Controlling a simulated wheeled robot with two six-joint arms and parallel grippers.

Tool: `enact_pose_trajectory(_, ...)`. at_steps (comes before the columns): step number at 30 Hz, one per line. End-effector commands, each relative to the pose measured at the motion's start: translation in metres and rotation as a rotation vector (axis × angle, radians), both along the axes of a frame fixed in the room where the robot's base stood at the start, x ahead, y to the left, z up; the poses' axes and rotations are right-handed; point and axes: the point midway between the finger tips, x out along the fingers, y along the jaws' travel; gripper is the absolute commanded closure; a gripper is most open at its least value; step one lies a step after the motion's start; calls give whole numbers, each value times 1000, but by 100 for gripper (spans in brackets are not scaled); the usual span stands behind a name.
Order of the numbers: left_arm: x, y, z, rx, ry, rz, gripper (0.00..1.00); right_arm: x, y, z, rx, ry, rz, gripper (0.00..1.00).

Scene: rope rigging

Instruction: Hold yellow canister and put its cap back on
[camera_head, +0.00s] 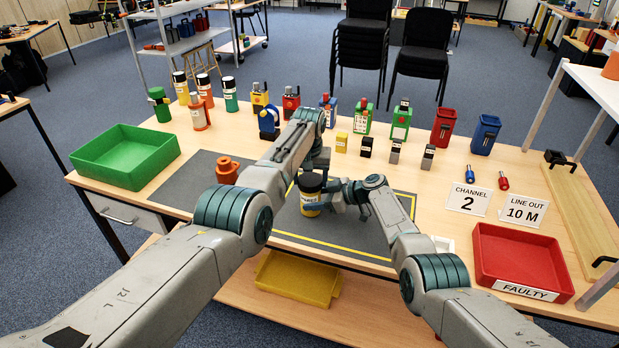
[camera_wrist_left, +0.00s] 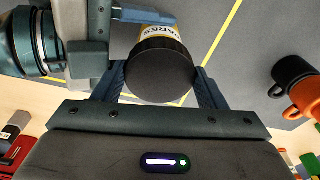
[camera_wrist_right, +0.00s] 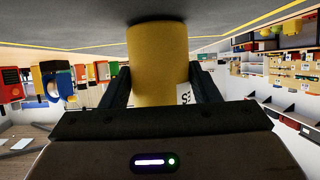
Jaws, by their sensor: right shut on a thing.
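The yellow canister (camera_head: 311,203) stands upright on the grey mat, with a black cap (camera_head: 311,182) on its top. The cap also shows from above in the left wrist view (camera_wrist_left: 160,72). My left gripper (camera_wrist_left: 161,78) is over the canister, its fingers on either side of the cap with narrow gaps. My right gripper (camera_wrist_right: 158,85) is shut on the canister's body from the side, and the yellow wall fills the space between its fingers (camera_wrist_right: 158,62). Whether the cap is fully seated cannot be told.
An orange piece (camera_head: 227,170) stands on the mat (camera_head: 180,180) left of the canister. A green tray (camera_head: 125,157) is at the left, a red FAULTY tray (camera_head: 520,262) at the right. Several canisters, boxes and small devices line the back. A yellow bin (camera_head: 298,280) sits below the table front.

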Motion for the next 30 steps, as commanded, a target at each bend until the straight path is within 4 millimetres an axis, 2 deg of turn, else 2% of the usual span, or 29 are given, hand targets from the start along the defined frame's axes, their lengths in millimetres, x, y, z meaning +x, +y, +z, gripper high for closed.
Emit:
enact_pose_trajectory(1, 0, 0, 1, 0, 0, 0, 45, 0, 0, 0, 0, 0, 0, 72)
enact_pose_trajectory(3, 0, 0, 1, 0, 0, 0, 58, 0, 0, 0, 0, 0, -1, 72)
enact_pose_trajectory(4, 0, 0, 1, 0, 0, 0, 58, 0, 0, 0, 0, 0, -1, 72)
enact_pose_trajectory(5, 0, 0, 1, 0, 0, 0, 30, 0, 0, 0, 0, 0, -1, 72)
enact_pose_trajectory(6, 0, 0, 1, 0, 0, 0, 22, 0, 0, 0, 0, 0, -1, 72)
enact_pose_trajectory(16, 0, -1, 5, -1, -1, -1, 21, 0, 0, 0, 0, 0, -1, 72)
enact_pose_trajectory(30, 1, 0, 42, 0, -2, 0, 21, 0, -1, 0, 0, 0, -1, 72)
